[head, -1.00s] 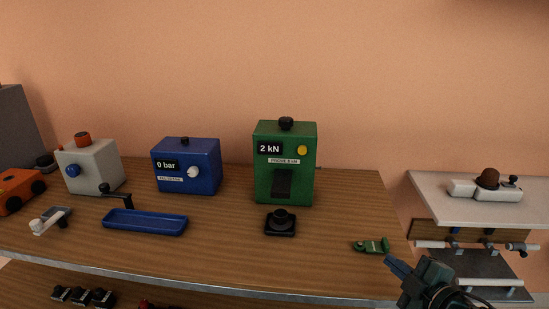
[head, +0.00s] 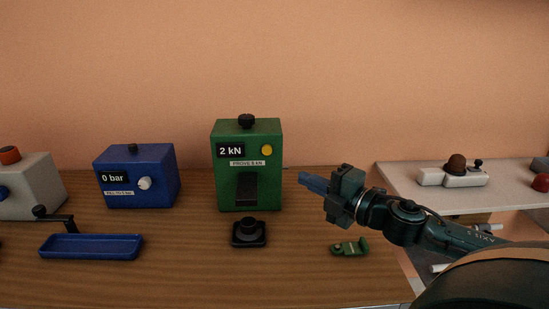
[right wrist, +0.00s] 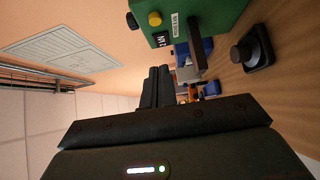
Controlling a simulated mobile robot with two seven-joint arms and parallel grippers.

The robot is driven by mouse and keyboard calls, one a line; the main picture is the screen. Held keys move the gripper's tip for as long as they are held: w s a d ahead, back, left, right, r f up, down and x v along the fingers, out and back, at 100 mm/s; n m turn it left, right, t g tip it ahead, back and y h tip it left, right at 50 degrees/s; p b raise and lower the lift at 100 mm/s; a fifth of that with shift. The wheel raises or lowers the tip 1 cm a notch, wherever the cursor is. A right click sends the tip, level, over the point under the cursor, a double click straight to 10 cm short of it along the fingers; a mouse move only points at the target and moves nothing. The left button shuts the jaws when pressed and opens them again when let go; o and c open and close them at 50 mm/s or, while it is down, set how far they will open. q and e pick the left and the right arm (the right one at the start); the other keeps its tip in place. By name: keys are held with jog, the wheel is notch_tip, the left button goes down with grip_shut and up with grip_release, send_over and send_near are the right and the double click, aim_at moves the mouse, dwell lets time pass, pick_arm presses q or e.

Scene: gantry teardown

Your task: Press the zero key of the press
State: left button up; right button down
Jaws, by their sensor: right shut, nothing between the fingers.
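The green press (head: 246,190) stands on the wooden bench with its display reading 2 kN and a label "PROVE 8 kN". Its yellow round key (head: 267,150) is at the upper right of its front face; the key also shows in the right wrist view (right wrist: 155,19). A black knob (head: 246,121) tops the press. My right gripper (head: 314,183) is shut and empty, its fingers pointing left, to the right of the press, lower than the yellow key and apart from it. In the right wrist view the closed fingers (right wrist: 157,86) show below the press. My left gripper is out of view.
A black square pedestal (head: 249,232) stands in front of the press. A small green part (head: 350,248) lies below my right gripper. The blue 0 bar box (head: 136,177) and blue tray (head: 92,246) are to the left. A white shelf (head: 460,199) is at right.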

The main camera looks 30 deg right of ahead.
jog(key=b+x, duration=0.2)
jog(key=x, duration=0.2)
jog(key=p, duration=0.2)
send_near(263, 151)
jog(key=shift+w+a, duration=1.25)
jog(key=shift+w, duration=0.85)
jog(key=shift+w+d, duration=0.45)
jog(key=shift+w, duration=0.25)
